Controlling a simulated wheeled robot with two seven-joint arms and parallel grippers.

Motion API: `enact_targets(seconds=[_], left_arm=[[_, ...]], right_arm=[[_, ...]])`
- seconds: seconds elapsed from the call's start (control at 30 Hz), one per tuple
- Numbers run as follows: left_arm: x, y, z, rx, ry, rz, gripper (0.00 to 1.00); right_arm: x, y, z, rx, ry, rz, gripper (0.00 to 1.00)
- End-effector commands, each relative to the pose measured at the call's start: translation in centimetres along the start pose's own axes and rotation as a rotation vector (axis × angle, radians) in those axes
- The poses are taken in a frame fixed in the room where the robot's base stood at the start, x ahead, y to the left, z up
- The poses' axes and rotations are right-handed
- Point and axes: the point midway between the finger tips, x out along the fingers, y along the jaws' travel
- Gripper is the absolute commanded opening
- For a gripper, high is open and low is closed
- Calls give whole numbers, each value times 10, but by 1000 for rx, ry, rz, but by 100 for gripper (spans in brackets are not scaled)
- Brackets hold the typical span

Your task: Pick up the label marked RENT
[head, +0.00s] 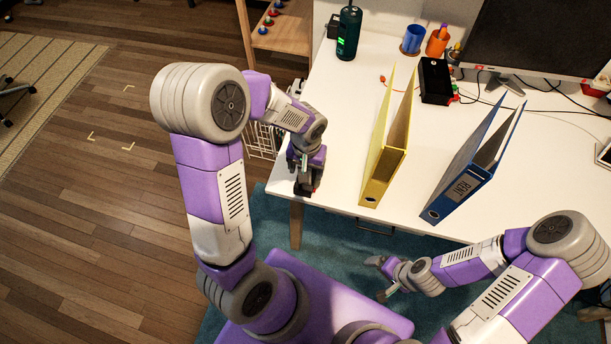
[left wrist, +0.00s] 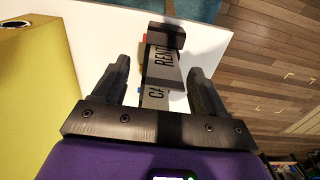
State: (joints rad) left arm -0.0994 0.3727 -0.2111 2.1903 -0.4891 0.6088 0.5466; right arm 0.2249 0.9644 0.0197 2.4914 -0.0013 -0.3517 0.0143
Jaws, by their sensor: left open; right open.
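In the left wrist view, a grey label marked RENT (left wrist: 164,57) lies near the white table's edge, with a dark block at its far end. A second label, reading "CA" as far as visible (left wrist: 154,94), is nearer the palm and partly hidden by the gripper. My left gripper (left wrist: 160,68) is open, its fingers on either side of the labels; contact cannot be told. In the head view the left gripper (head: 305,182) is over the table's left front corner and hides the labels. My right gripper (head: 380,277) is open and empty in front of the table.
A yellow binder (head: 384,165) and a blue binder (head: 458,190), whose spine also reads RENT, stand on the white table (head: 340,110). A green bottle (head: 348,35), pen cups (head: 412,40), a black box (head: 435,80) and a monitor (head: 540,35) are behind. Bare tabletop lies left of the yellow binder.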

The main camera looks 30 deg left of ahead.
Motion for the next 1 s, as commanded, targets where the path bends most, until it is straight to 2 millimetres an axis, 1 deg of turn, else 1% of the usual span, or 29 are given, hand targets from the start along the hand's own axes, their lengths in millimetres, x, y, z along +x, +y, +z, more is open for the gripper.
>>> enact_targets(seconds=[0.03, 0.1, 0.23, 0.33, 0.57, 0.93, 1.0], left_arm=[[10, -2, 1, -1, -4, -1, 72], [22, -6, 1, -1, -4, -2, 72], [38, -6, 1, 1, -2, 0, 72], [44, -6, 1, 1, -1, 0, 72], [44, -6, 1, 0, 0, 1, 72], [43, -6, 1, 0, 0, 1, 16], [43, -6, 1, 0, 1, 1, 14]], right_arm=[[4, 1, 0, 0, 0, 0, 90], [7, 3, 0, 0, 1, 0, 90], [12, 4, -1, 0, 1, 0, 90], [13, 5, -1, 0, 1, 0, 90], [12, 4, -1, 0, 1, 0, 90], [12, 4, -1, 0, 1, 0, 90], [12, 4, -1, 0, 1, 0, 90]])
